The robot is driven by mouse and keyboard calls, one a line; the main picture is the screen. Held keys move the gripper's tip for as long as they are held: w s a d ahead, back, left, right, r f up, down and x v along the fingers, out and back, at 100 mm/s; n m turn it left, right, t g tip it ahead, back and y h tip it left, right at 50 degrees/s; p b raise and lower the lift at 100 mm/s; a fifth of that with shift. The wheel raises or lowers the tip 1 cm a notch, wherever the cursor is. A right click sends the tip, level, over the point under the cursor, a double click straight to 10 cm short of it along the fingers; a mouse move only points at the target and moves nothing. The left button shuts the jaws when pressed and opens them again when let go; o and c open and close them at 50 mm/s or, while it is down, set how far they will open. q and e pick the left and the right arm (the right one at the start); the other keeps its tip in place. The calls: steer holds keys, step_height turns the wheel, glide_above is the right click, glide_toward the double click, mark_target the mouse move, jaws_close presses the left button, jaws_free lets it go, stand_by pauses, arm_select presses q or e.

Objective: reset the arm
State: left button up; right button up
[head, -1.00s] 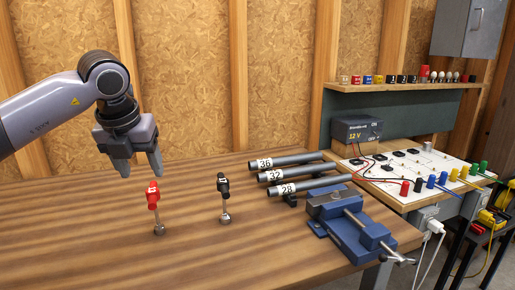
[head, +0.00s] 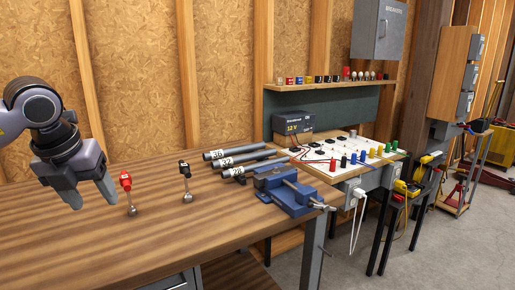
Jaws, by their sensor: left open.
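My left gripper (head: 91,196) is at the left of the head view, over the wooden bench. Its two fingers point down, apart, with nothing between them. A red-topped tool (head: 126,181) with a metal shaft and round foot stands upright on the bench, just right of the fingers and apart from them in the picture. A black-topped tool (head: 185,170) of the same kind stands further right. My right gripper is not in the view.
The wooden bench (head: 150,245) has free room in front. Three numbered pipes (head: 240,161) and a blue vise (head: 285,192) are at its right end. A white board (head: 335,165) with coloured terminals and a 12 V supply (head: 294,125) stand beyond. Floor is open at right.

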arm_select(q)
steer(key=s+d+f+m+g+h, duration=0.1)
steer(key=d+f+m+h, duration=0.2)
steer(key=d, duration=0.5)
steer(key=s+d+f+g+h, duration=0.1)
steer(key=d+f+g+h, duration=0.15)
steer(key=d+f, duration=0.35)
steer(key=s+d+r+n+t+h+p, duration=0.15)
steer(key=s+d+n+h+p, duration=0.35)
steer(key=d+h, duration=0.95)
steer(key=a+f+n+t+y, duration=1.1)
steer(key=n+t, duration=0.4)
steer(key=n, duration=0.7)
steer(key=s+a+f+n+g+y, duration=0.3)
steer(key=s+f, duration=0.4)
steer(key=f, duration=0.2)
steer(key=s+a+f+n+g+y, duration=0.3)
steer(key=s+a+f+n+y, duration=0.1)
steer(key=s+f, duration=0.3)
step_height(320, 180, down, 2)
steer(key=shift+s+a+f, duration=0.1)
steer(key=shift+s+a, duration=0.2)
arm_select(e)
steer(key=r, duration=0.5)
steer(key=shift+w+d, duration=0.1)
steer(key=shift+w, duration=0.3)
